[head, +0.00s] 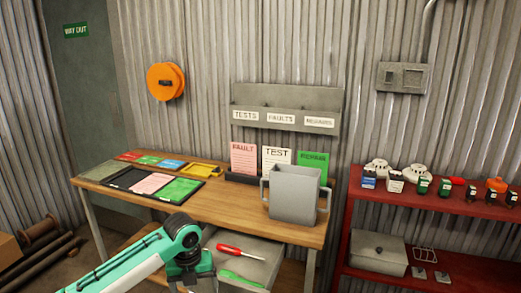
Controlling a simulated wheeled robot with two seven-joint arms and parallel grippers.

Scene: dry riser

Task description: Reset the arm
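One teal and dark grey arm of mine comes in from the bottom left, my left arm. Its wrist and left gripper (192,283) are at the bottom edge, in front of the wooden bench (235,212) and left of an open grey drawer (262,254). The fingertips are cut off by the frame edge, so I cannot see whether they are open or hold anything. My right arm and gripper are not in view.
On the bench are a grey two-handled bin (295,194), upright cards (276,158) and flat coloured cards in trays (152,182). The drawer holds a red screwdriver (240,252). A red shelf (440,203) with small parts stands right. Pipes (40,262) lie left.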

